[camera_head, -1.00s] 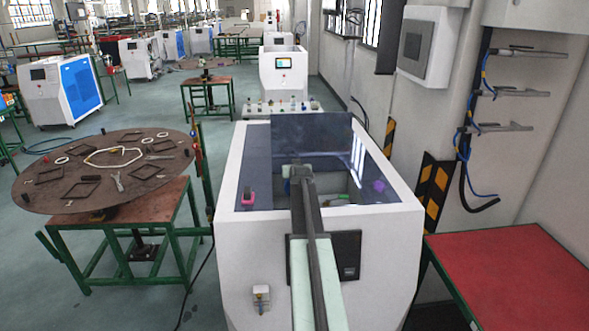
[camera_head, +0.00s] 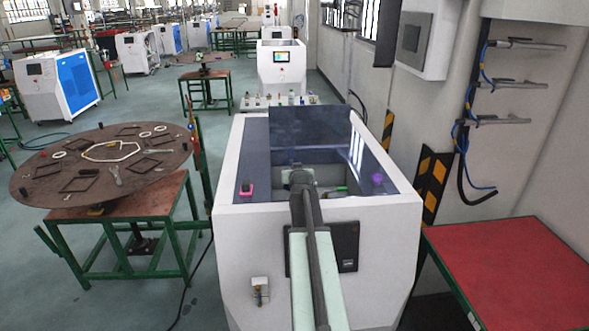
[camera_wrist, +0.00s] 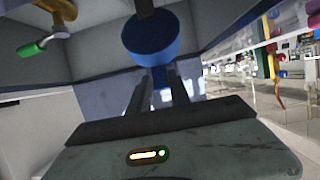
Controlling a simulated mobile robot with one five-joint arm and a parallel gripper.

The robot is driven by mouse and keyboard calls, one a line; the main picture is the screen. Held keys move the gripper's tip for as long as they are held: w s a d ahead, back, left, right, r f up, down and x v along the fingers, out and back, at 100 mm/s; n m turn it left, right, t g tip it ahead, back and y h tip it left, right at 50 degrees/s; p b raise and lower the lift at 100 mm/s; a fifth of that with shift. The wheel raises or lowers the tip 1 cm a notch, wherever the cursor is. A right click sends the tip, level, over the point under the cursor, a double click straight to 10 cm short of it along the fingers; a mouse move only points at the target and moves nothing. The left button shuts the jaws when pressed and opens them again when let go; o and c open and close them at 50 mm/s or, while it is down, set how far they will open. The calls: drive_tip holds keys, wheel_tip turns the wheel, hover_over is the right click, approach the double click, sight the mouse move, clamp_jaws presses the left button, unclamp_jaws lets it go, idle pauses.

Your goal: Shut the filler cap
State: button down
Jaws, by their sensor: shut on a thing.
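A round blue cap (camera_wrist: 150,35), which I take for the filler cap, sits at the top middle of the wrist view with a dark post above it. The exact contact is hard to see. In the head view my gripper (camera_head: 299,178) is over the opening in the top of the white machine (camera_head: 250,235). The cap cannot be made out there.
A dark glassy panel (camera_head: 300,130) stands upright behind the opening. A pink button (camera_head: 246,188) and a purple knob (camera_head: 377,178) are on the machine's top. A round brown table (camera_head: 60,200) stands left, a red-topped table (camera_head: 510,265) right. Aisle floor lies left.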

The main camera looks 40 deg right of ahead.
drive_tip(key=shift+s+a+f, duration=0.35)
drive_tip(key=shift+s, duration=0.1)
drive_tip(key=c, duration=1.2)
unclamp_jaws()
drive_tip(key=shift+w+d+f, duration=0.1)
drive_tip(key=shift+w+d, duration=0.05)
drive_tip(key=p+v, duration=0.3)
drive_tip(key=v, duration=0.5)
drive_tip(key=shift+c, duration=0.3)
